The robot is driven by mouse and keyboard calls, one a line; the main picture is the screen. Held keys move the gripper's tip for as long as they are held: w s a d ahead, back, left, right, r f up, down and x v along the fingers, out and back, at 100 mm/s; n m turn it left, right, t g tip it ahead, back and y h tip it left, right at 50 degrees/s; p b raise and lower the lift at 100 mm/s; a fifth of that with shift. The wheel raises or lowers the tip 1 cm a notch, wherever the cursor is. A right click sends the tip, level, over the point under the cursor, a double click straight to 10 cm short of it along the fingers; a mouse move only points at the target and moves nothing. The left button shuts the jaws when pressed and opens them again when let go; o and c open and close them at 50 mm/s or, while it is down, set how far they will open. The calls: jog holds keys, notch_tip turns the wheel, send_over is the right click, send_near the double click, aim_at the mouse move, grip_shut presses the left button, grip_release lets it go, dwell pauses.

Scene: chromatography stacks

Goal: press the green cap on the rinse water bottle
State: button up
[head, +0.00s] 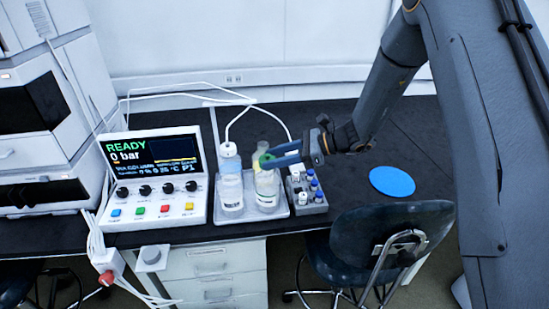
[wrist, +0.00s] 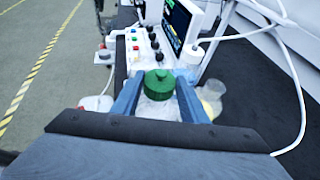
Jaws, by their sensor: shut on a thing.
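The green cap (wrist: 160,82) shows upright between the two blue fingers of my gripper (wrist: 159,98) in the wrist view. The fingers are shut on it from both sides. In the head view my gripper (head: 280,158) reaches in from the right at the top of the right-hand clear bottle (head: 267,188), where a little green shows. This bottle stands upright in a shallow grey tray (head: 248,217). The fingers partly hide its neck, so I cannot tell whether the cap sits fully down on it.
A second bottle (head: 231,190) with a pale blue cap and white tube stands close left in the tray. A vial rack (head: 307,195) is just right, and a control box (head: 153,180) reading READY is left. A blue disc (head: 392,181) lies on the dark bench.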

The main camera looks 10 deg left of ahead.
jog(key=o, duration=1.1)
jog(key=shift+o, duration=0.4)
jog(key=o, duration=0.4)
jog(key=shift+r, duration=0.15)
jog(key=shift+r+p, duration=1.95)
jog(key=shift+r, duration=1.45)
